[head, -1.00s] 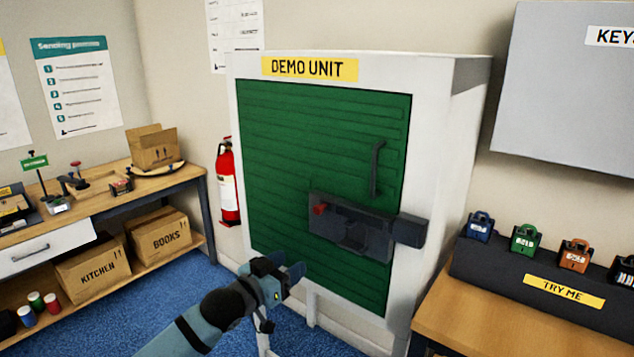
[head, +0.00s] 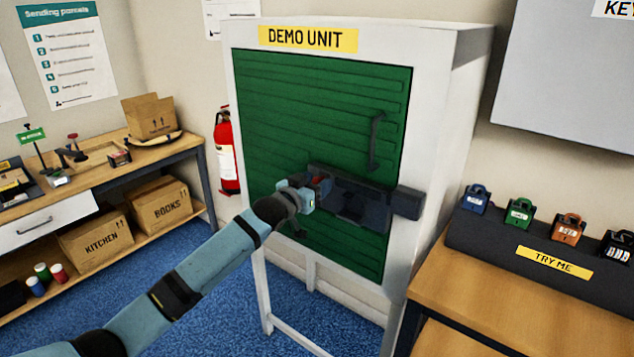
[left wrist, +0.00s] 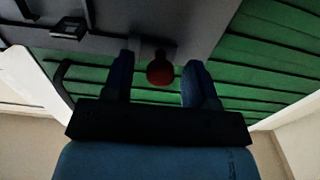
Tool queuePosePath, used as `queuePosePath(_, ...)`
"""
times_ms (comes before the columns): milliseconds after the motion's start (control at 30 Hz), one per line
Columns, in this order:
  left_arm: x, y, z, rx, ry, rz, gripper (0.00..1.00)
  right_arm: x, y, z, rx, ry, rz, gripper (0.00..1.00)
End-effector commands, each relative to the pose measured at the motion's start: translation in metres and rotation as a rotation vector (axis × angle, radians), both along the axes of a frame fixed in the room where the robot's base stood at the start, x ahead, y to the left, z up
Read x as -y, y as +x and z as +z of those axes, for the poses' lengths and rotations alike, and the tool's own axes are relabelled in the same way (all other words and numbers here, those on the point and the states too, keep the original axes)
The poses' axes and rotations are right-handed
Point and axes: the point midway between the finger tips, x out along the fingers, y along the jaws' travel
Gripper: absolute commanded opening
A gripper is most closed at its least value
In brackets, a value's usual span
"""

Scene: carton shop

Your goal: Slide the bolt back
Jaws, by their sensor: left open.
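The grey bolt (head: 350,203) is mounted across the green shutter door (head: 300,110) of the demo unit, with its right end at the keeper block (head: 407,203) on the white frame. The red bolt knob (left wrist: 160,68) shows in the left wrist view between the two fingers of my left gripper (left wrist: 158,80). The fingers are open, one on each side of the knob, and I cannot tell whether either touches it. In the head view my left gripper (head: 310,190) is at the bolt's left end and hides most of the knob. My right gripper is not in view.
A dark door handle (head: 376,140) stands out above the bolt. A wooden table (head: 470,290) with a rack of padlocks (head: 530,240) is at the right. A workbench (head: 100,190) with cartons and a red extinguisher (head: 227,150) are at the left. Blue floor lies between.

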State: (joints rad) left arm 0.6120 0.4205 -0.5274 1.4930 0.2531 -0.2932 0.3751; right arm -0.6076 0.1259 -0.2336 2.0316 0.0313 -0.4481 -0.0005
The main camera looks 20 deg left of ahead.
Motion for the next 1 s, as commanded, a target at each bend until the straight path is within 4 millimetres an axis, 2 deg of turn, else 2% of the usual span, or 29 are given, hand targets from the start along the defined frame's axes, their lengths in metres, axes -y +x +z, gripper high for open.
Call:
queuePosePath(133, 0.002, 0.008, 0.000, 0.000, 0.000, 0.001, 0.53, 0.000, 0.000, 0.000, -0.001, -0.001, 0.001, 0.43)
queuePosePath(400, 0.003, 0.008, 0.000, 0.000, 0.000, 0.001, 0.53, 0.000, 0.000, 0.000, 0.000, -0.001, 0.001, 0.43)
queuePosePath(633, 0.003, 0.008, 0.000, 0.000, 0.000, 0.000, 0.00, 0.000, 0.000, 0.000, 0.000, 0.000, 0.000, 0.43)
queuePosePath(767, 0.001, 0.009, 0.000, -0.001, 0.001, 0.001, 0.00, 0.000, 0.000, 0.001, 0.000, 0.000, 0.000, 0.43)
queuePosePath(1000, -0.032, 0.021, 0.001, -0.001, 0.004, 0.001, 0.00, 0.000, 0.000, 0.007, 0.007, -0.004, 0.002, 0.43)
